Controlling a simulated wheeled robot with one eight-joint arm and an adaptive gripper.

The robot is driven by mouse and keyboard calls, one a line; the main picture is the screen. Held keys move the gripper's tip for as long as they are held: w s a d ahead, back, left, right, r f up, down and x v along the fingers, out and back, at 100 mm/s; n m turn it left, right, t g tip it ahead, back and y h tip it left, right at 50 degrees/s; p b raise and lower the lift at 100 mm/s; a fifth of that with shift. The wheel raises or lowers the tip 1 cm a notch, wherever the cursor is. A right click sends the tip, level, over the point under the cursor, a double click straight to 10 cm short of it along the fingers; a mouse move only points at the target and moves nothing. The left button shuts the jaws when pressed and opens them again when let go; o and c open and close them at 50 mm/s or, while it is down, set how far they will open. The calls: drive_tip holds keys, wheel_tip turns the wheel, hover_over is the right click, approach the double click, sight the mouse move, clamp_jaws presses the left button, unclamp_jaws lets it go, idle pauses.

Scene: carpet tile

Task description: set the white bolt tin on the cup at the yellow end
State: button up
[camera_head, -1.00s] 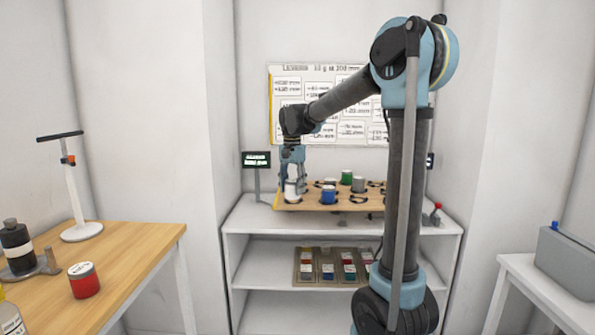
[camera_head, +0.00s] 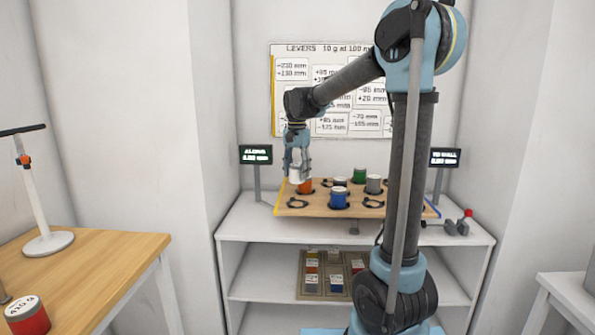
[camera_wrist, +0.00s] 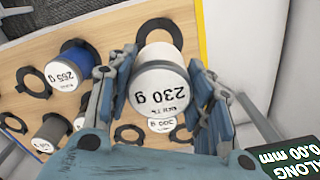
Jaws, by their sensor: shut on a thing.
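The white bolt tin (camera_wrist: 160,88), marked 230 g, is held in my gripper (camera_wrist: 162,90); it also shows in the head view (camera_head: 295,172). My gripper (camera_head: 298,172) is shut on it above the left end of the wooden board (camera_head: 322,206). The yellow edge (camera_head: 277,199) of the board is at the left; it also shows in the wrist view (camera_wrist: 200,35). A black ring-shaped cup (camera_wrist: 160,31) near that edge is empty, just beyond the held tin. An orange tin (camera_head: 305,187) stands behind and below the held tin.
A blue tin (camera_head: 339,199), green tin (camera_head: 360,175) and grey tin (camera_head: 374,185) stand on the board among other black rings. Small displays stand at left (camera_head: 256,155) and right (camera_head: 445,158). A shelf below holds a tray of tins (camera_head: 300,291).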

sight(297, 164)
idle(0.3)
drive_tip(key=shift+f, duration=3.7)
drive_tip(key=shift+f, duration=0.65)
drive_tip(key=o, duration=1.3)
wheel_tip(297, 164, up, 12)
drive_tip(key=shift+f, duration=0.1)
